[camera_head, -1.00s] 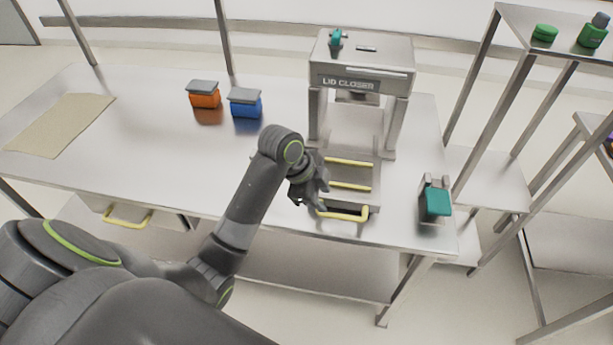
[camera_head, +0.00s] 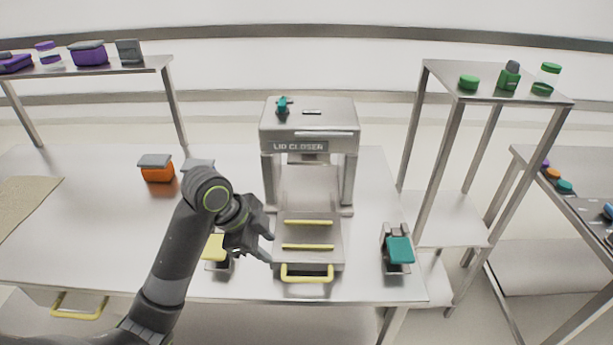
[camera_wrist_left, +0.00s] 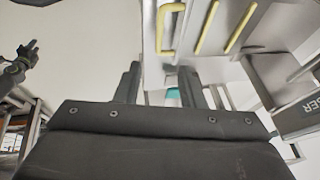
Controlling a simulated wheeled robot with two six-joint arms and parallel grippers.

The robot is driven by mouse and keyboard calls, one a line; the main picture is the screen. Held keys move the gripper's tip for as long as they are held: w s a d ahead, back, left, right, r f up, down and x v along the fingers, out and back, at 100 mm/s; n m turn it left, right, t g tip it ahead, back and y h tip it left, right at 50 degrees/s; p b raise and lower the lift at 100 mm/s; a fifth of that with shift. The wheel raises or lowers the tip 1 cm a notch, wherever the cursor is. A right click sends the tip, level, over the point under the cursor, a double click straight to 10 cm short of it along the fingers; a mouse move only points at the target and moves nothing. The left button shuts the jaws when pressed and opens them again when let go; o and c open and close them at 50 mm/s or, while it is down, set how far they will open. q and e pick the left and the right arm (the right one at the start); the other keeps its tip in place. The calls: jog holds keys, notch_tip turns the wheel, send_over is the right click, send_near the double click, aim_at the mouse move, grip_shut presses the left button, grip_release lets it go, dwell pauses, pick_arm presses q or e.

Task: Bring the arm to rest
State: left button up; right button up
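My left arm (camera_head: 172,258) reaches up from the bottom of the head view. Its left gripper (camera_head: 266,240) is just left of the lid closer's front tray, apparently above the table. In the left wrist view the two dark fingers of the left gripper (camera_wrist_left: 160,85) stand apart with nothing held between them. A dark gripper-like shape, which looks like my right gripper (camera_wrist_left: 18,66), shows at the left of the left wrist view. Its fingers are too small to judge. The right arm is not in the head view.
The lid closer (camera_head: 308,120) stands mid-table, with a yellow-handled front tray (camera_head: 309,258). A yellow-topped holder (camera_head: 214,248) is beside the left gripper; a teal-topped one (camera_head: 399,250) is further right. An orange bin (camera_head: 157,173) sits at left. Shelves flank the table.

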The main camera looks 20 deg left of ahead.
pick_arm(q)
jog(key=shift+f, duration=0.1)
jog(key=s+a+f+n+y, duration=0.2)
jog(key=s+a+f+n, duration=0.1)
jog(key=s+f+n, duration=0.65)
jog(key=s+a+f+n+y, duration=0.2)
jog(key=s+n, duration=0.1)
jog(key=s, duration=0.4)
jog(key=s+a+f+n+y, duration=0.1)
jog(key=s+a+f+n, duration=0.15)
jog(key=s, duration=0.55)
notch_tip(320, 180, down, 27)
jog(key=a+b, duration=0.2)
jog(key=s+d+f+g+b, duration=0.1)
jog(key=s+f+g, duration=0.1)
jog(key=s+f, duration=1.3)
jog(key=shift+s+d+f+n, duration=0.15)
jog(key=shift+f+n, duration=0.25)
jog(key=shift+f, duration=0.35)
